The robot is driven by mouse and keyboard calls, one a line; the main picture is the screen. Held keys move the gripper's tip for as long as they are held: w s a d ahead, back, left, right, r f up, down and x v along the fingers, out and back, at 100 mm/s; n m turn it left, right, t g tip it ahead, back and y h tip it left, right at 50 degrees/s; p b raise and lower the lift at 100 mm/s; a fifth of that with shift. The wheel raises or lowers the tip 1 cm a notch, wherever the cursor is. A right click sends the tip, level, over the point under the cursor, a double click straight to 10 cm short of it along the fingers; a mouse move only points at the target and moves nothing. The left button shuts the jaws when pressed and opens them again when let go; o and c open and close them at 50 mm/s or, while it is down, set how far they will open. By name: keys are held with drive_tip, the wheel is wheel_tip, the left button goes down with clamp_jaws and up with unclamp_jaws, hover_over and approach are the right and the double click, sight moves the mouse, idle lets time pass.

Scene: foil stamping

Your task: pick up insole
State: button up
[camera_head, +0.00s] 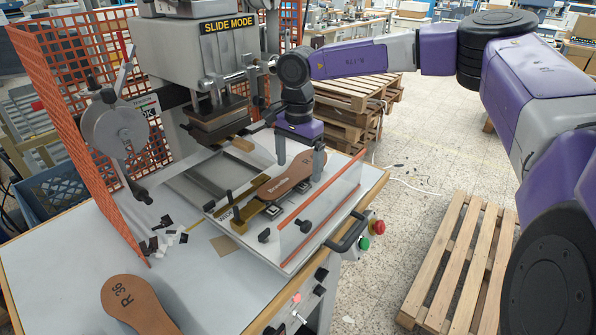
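A brown insole (287,180) with printed lettering lies in the machine's slide fixture (240,222), running from lower left to upper right. My gripper (300,170) points down over the insole's upper-right end. Its two grey fingers stand apart, one on each side of that end. I see no clear contact between fingers and insole. A second brown insole (135,303), marked R 36, lies flat on the table at the lower left, away from my gripper.
The stamping machine (205,55) with its press head stands just left of my gripper. An orange mesh guard (75,90) is at the left, and a clear orange-edged panel (322,205) stands in front of the fixture. Dark and light scraps (165,238) lie on the table (205,285).

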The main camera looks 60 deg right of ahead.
drive_tip(key=c, duration=1.4)
drive_tip(key=shift+r, duration=0.1)
